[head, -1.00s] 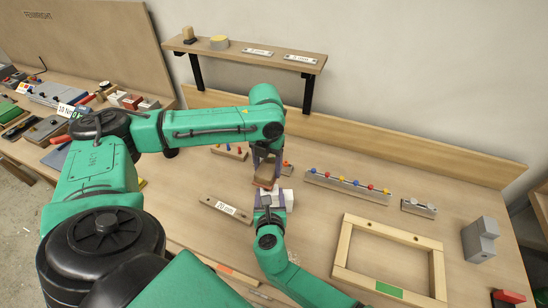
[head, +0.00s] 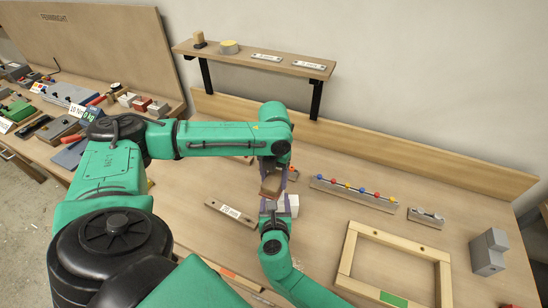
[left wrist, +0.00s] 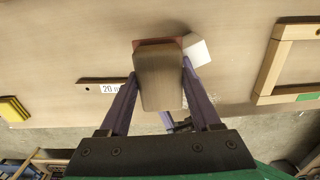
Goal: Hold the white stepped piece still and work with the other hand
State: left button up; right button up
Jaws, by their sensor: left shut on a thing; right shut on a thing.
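My left gripper (head: 272,178) is shut on a brown wooden block (head: 271,186) with a reddish layer at its far end. In the left wrist view the block (left wrist: 160,80) sits between the two purple fingers. The white stepped piece (head: 289,205) is just below and to the right of the block in the head view. My right gripper (head: 271,208) is shut on it, above the bench. In the left wrist view the white piece (left wrist: 198,51) shows partly behind the block; its steps are mostly hidden. I cannot tell whether block and piece touch.
A wooden frame (head: 398,300) with a green patch lies at the right, near a grey stepped block (head: 487,252). A rail with coloured knobs (head: 352,194) and a flat labelled bar (head: 230,212) lie on the bench. A shelf (head: 255,58) hangs behind.

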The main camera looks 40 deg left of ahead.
pick_arm(q)
jog(key=shift+f, duration=0.4)
jog(key=shift+s+d+r, duration=0.1)
